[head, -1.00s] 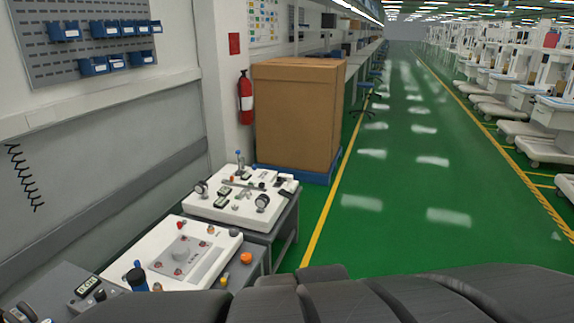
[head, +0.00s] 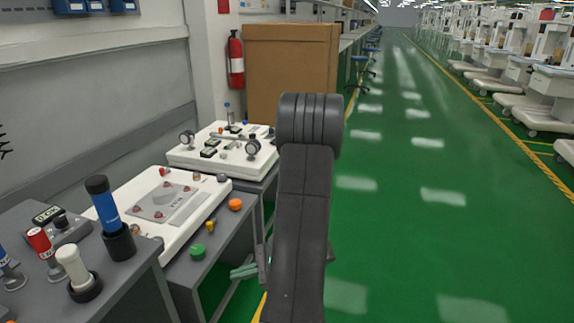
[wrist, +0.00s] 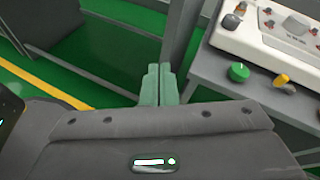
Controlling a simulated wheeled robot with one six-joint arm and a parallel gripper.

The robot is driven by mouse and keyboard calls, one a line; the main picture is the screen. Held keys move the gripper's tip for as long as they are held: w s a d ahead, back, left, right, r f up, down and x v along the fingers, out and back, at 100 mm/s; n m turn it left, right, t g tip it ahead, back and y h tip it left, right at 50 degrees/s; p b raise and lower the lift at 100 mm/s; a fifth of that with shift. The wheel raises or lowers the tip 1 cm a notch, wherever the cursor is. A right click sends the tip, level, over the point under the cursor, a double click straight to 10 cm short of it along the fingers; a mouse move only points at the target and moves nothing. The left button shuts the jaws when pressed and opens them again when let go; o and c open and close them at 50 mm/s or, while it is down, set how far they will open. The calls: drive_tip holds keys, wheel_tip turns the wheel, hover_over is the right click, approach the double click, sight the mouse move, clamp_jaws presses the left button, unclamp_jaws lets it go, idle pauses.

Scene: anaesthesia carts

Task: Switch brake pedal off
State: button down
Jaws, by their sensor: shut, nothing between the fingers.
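I cannot make out a brake pedal in either view. Wheeled anaesthesia carts (head: 525,100) with white bases stand in a row on the far right, too small to show a pedal. My gripper has pale green fingers. In the head view my gripper (head: 243,271) shows just left of my dark arm, low beside the grey bench. In the wrist view my gripper (wrist: 158,84) is shut and empty, its fingers side by side in front of a grey bench leg. Part of the scene is hidden behind my arm.
Left is a grey bench (head: 215,262) with a white control panel (head: 140,203), a green knob (head: 198,252) and an orange knob (head: 235,204). A blue-handled device (head: 104,205) stands nearer. A large brown box (head: 262,75) is behind. The green floor (head: 440,230) to the right is clear.

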drive_tip(key=w+d+f+m+t+y+b, duration=0.2)
drive_tip(key=w+f+m+t+b, duration=0.4)
drive_tip(key=w+f, duration=0.6)
wheel_tip(320, 180, down, 2)
drive_tip(key=shift+f+m+y+b, duration=0.1)
drive_tip(key=shift+m+y+b, duration=0.3)
drive_tip(key=shift+m+y, duration=0.15)
